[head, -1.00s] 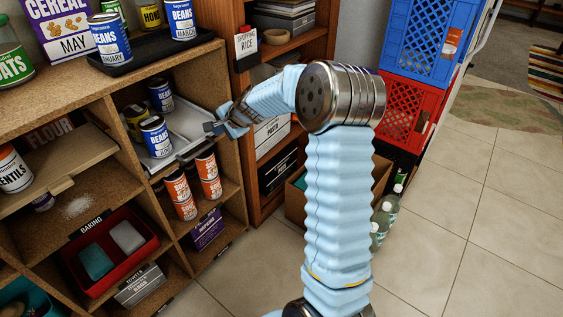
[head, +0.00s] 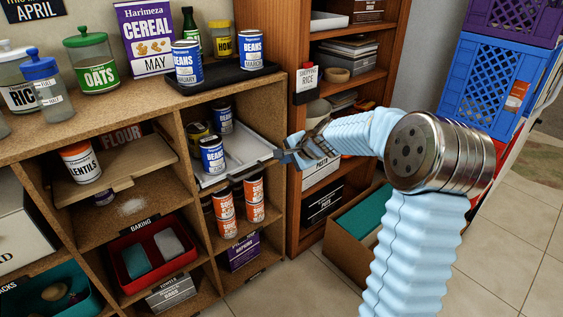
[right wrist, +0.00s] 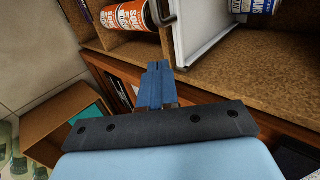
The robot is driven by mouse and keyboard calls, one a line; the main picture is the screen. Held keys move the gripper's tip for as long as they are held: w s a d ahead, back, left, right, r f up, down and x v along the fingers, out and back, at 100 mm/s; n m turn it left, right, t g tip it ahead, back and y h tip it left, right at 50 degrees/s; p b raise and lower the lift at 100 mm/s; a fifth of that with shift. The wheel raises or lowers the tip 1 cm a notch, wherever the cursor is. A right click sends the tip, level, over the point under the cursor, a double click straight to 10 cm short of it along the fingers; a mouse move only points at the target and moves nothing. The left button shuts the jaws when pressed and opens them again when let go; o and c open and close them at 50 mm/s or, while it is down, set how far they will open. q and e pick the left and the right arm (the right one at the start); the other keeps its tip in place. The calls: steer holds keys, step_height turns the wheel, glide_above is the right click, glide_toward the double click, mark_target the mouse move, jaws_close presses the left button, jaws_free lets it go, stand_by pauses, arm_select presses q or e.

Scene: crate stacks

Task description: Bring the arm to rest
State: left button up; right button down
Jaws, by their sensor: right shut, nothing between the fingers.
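My right arm comes in from the right in the head view, bent at a large metal joint. Its gripper (head: 290,153) is shut and empty. It is close to the front corner of a white tray (head: 243,147) in the shelf unit; I cannot tell whether they touch. In the right wrist view the shut blue fingers (right wrist: 157,85) point toward the shelf edge, with the tray (right wrist: 205,25) just beyond them. My left gripper is not in view.
The tray holds blue bean cans (head: 212,156) and a yellow-topped can. Orange soup cans (head: 254,198) stand below. A wooden bookcase (head: 299,205) is behind the gripper. A cardboard box (head: 345,252) and stacked crates (head: 490,85) stand right. Open floor (head: 520,230) lies at the right.

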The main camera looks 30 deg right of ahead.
steer(key=v, duration=0.6)
steer(key=s+a+f+n+g, duration=0.2)
steer(key=a+f, duration=0.4)
steer(key=f, duration=0.3)
steer(key=s+a+f+n+g+y, duration=0.1)
steer(key=a+f+n, duration=0.3)
steer(key=f, duration=0.5)
steer(key=s+a+f+n+g, duration=0.1)
steer(key=s+a+f+g, duration=0.1)
steer(key=a+f, duration=0.6)
steer(key=s+a+f+n+g+y, duration=0.1)
steer(key=s+a+f+n+g, duration=0.1)
steer(key=s+a+f+n, duration=0.2)
steer(key=s+a+f+n+g+y, duration=0.1)
steer(key=s+a+f+n, duration=0.3)
steer(key=s+a+f, duration=0.5)
steer(key=s+a, duration=0.1)
steer(key=s, duration=0.3)
steer(key=shift+s+a+g, duration=0.25)
steer(key=shift+g, duration=0.15)
